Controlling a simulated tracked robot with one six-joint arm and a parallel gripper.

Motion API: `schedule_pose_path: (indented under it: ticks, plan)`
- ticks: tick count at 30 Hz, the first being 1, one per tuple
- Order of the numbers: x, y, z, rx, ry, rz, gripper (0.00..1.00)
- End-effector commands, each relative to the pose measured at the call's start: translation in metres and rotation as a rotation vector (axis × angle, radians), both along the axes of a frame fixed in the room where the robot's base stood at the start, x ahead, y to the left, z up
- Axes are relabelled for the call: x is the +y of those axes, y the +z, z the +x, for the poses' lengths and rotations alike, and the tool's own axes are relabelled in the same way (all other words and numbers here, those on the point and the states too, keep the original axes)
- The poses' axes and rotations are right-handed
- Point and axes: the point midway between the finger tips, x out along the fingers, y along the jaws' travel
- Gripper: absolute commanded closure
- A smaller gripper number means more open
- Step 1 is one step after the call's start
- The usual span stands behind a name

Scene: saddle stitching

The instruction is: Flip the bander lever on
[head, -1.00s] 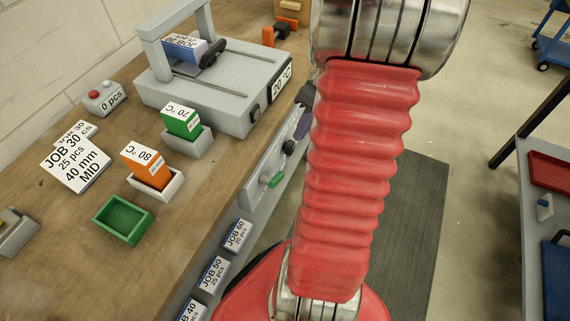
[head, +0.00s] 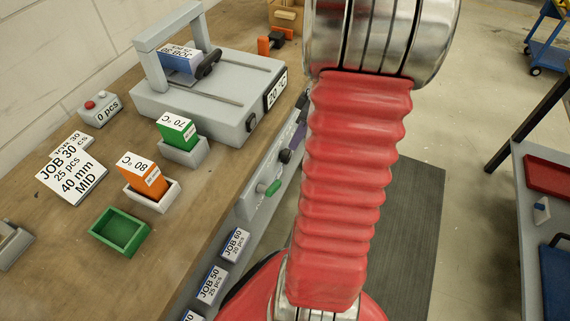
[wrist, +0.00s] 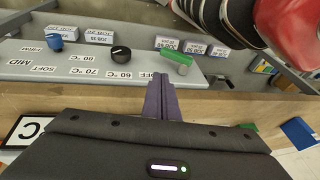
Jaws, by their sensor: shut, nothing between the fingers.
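The lever with the green handle (wrist: 177,57) sticks out from the grey front panel (wrist: 215,68) in the wrist view. It also shows on the bench's front side in the head view (head: 269,188). My gripper (wrist: 165,79) is shut and empty, its purple fingers pressed together. In the wrist view the fingertips lie just below and left of the lever, and I cannot tell whether they touch the panel. In the head view my arm hides most of the gripper; a purple part (head: 299,137) shows beyond the black knob.
A black knob (wrist: 121,54) with temperature marks and a blue knob (wrist: 55,42) share the panel. Several job boxes (head: 235,244) sit below it. The grey machine (head: 205,105), a green tray (head: 119,232) and coloured blocks stand on the bench top.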

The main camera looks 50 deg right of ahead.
Motion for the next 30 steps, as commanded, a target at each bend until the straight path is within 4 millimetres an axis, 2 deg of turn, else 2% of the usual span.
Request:
schedule_pose_path:
  ticks: [8,23,30]
  plan:
    - [0.008,-0.024,0.005,0.002,0.0,0.003,1.0]
    - [0.03,-0.096,0.021,0.004,0.0,0.003,1.0]
    - [0.045,-0.12,0.015,0.002,-0.001,0.003,1.0]
